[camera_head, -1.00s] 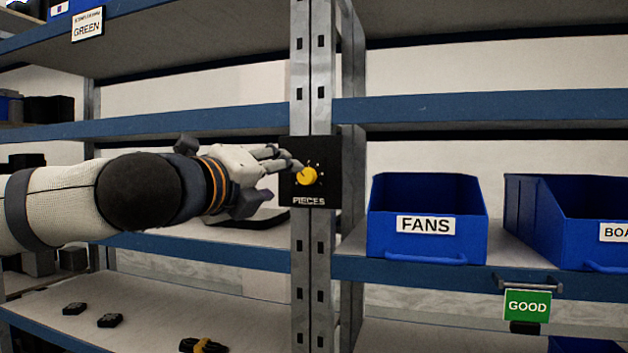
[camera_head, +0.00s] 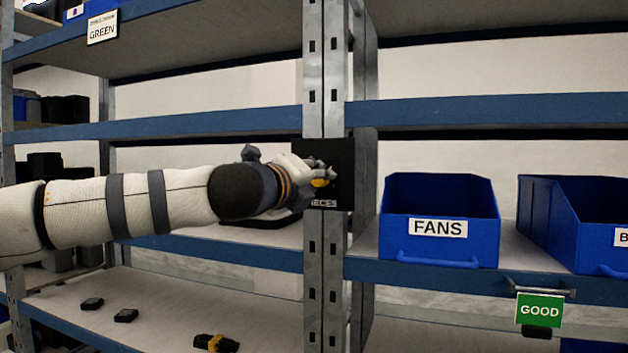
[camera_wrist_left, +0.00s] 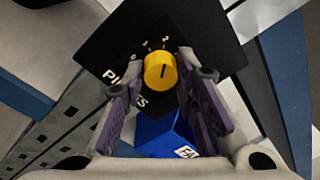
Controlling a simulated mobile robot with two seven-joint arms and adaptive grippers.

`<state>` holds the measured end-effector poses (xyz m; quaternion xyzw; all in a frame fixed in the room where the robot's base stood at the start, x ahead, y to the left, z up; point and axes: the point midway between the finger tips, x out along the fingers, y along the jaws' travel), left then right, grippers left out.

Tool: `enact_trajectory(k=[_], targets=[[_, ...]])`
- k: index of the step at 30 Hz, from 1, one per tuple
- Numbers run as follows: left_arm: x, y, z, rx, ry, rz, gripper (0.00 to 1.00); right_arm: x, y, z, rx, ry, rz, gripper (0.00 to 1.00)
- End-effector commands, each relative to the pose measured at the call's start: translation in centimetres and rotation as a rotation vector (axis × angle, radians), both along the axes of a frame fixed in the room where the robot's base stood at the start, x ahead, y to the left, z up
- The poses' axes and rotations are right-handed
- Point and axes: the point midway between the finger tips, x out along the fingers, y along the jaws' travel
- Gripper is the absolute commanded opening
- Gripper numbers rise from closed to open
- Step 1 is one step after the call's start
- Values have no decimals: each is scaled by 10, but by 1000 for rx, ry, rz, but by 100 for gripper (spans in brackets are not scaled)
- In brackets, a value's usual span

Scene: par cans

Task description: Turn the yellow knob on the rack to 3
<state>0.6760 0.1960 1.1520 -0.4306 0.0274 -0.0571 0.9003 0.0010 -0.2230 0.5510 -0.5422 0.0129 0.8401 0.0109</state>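The yellow knob (camera_head: 320,183) sits on a black panel (camera_head: 343,165) lettered PIECES on the rack's upright. My left gripper (camera_head: 322,172) is at the panel in the head view and partly hides the knob and lettering. In the left wrist view the knob (camera_wrist_left: 160,72) shows a dark pointer line and lies between the spread fingers of my left gripper (camera_wrist_left: 160,78). The fingers stand on either side of it; I cannot tell whether they touch it. Small white dial marks show above the knob, too small to read surely. My right gripper is not in view.
A blue FANS bin (camera_head: 440,220) and another blue bin (camera_head: 575,222) stand on the shelf right of the upright. A green GOOD sign (camera_head: 540,308) hangs below. The metal upright (camera_head: 323,270) and blue shelf edges (camera_head: 220,122) are close to my left arm.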

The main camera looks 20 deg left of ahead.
Motion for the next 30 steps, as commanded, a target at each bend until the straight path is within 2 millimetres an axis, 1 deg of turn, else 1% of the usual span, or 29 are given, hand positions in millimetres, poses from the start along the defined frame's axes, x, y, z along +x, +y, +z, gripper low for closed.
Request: enact_trajectory(k=[7,11,19,30], targets=[[0,0,1,20,-2,1,0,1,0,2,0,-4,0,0],[-1,0,3,72,-4,0,0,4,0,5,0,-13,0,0],[-2,0,7,271,-14,1,0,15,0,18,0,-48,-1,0],[-2,-1,7,541,-24,0,0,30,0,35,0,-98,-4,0]])
